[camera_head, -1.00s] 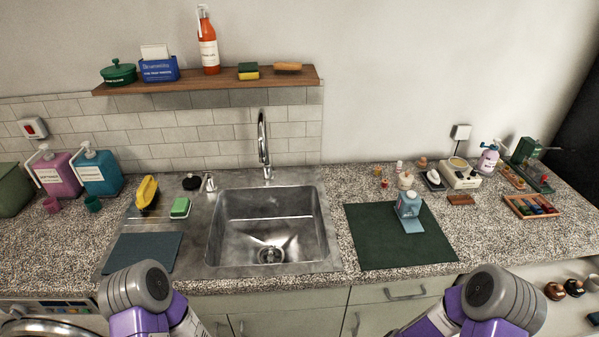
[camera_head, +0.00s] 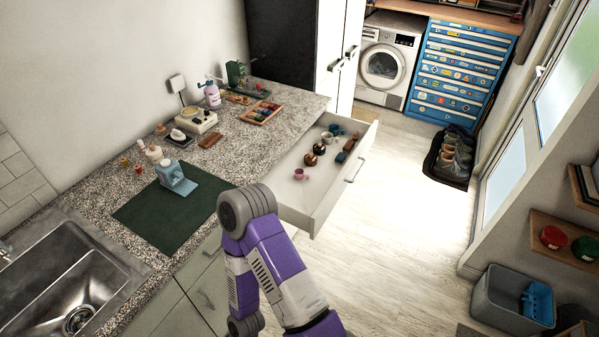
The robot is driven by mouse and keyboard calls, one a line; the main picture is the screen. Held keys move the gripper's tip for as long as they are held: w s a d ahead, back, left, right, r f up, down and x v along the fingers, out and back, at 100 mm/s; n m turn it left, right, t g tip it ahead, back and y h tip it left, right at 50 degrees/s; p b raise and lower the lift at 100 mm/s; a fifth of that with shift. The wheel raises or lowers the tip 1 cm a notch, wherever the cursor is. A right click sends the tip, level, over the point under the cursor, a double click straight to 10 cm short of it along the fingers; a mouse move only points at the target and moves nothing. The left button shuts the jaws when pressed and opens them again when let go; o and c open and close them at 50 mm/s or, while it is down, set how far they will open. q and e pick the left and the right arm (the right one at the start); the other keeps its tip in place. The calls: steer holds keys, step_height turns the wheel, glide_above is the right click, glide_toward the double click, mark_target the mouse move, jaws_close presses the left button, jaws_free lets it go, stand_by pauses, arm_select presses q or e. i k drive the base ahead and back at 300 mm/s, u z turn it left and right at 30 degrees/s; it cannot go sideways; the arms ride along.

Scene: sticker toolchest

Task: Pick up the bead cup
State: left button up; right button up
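No cup is clearly marked as the bead cup. A small pink cup (camera_head: 301,174) sits in the near part of an open drawer (camera_head: 318,217) under the counter. No beads can be made out in it. Two dark items with copper-coloured parts (camera_head: 314,154) and some small blue items (camera_head: 334,131) lie farther back in the drawer. One of my arms, purple and grey, rises from the bottom middle, left of and nearer than the drawer. Neither gripper is in view.
A green mat (camera_head: 150,222) with a light-blue dispenser (camera_head: 175,178) lies on the counter beside the sink (camera_head: 62,275). A bead-frame tray (camera_head: 261,112) stands farther back. Floor right of the drawer is clear. A grey bin (camera_head: 487,308) and wall shelf (camera_head: 562,248) stand at right.

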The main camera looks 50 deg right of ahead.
mark_target(298, 173)
steer(key=z, duration=1.85)
